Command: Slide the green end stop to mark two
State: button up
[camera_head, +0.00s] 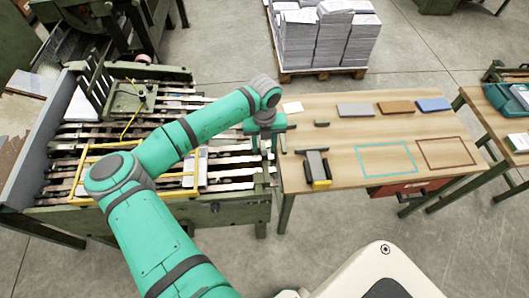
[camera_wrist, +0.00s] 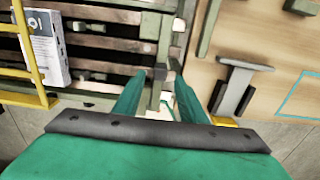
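My gripper (camera_head: 267,143) hangs over the gap between the slatted machine bed and the wooden table. In the wrist view my gripper (camera_wrist: 160,76) has its two teal fingers apart. A small dark grey-green block (camera_wrist: 159,72) on a green rail (camera_wrist: 164,40) shows between the fingertips; it may be the end stop. I cannot tell whether the fingers touch it. A short dark green bar (camera_head: 322,123) lies on the table, and a longer green bar (camera_wrist: 209,27) lies near the table's left edge. No numbered marks are readable.
A yellow frame (camera_head: 83,172) and a printed box (camera_wrist: 43,48) lie on the machine bed.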

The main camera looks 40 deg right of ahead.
aim_at(264, 152)
jog(key=shift+f, duration=2.45)
grip_shut()
